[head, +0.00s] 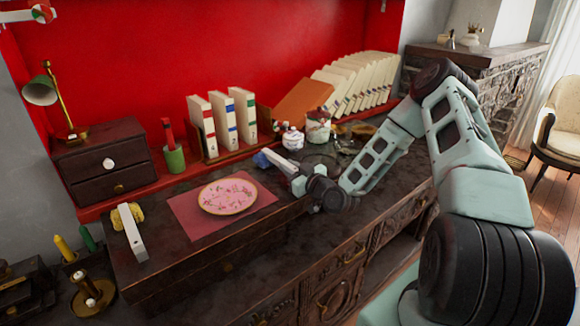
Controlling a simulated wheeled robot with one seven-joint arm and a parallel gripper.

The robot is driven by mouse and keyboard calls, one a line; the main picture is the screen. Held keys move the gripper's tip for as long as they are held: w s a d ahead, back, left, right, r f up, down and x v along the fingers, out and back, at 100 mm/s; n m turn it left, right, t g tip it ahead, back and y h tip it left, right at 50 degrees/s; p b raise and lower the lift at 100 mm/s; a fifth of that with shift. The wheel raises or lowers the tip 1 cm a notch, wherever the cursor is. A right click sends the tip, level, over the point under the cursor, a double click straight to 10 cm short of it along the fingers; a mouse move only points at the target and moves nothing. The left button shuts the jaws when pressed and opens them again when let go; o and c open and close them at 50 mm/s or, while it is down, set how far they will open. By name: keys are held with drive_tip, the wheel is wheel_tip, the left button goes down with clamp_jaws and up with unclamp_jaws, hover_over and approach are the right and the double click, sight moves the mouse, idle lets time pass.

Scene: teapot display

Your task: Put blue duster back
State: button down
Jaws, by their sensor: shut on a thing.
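The blue duster (262,159) has a small blue head and a pale handle. It is above the dark sideboard top, right of the pink plate, with its head pointing left. My gripper (296,178) is at the right end of its handle and is shut on it. The fingertips are small and partly hidden by the wrist. A green cup (175,160) with a red-topped thing standing in it is at the back left. A yellow-headed duster (129,216) with a white handle lies at the left.
A patterned plate (228,197) lies on a red mat (184,210). Behind stand a drawer box (102,158), a brass lamp (58,98), several books (220,120) and lidded pots (293,138). Candles (64,249) stand front left. The sideboard's front strip is clear.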

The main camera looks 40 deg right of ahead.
drive_tip(key=shift+f+b, duration=0.45)
drive_tip(key=shift+f, duration=0.05)
idle(0.4)
drive_tip(key=c, duration=1.2)
unclamp_jaws()
drive_tip(key=s+b, duration=0.1)
drive_tip(key=s, duration=1.6)
drive_tip(key=shift+s+d, duration=0.2)
drive_tip(key=shift+d, duration=0.1)
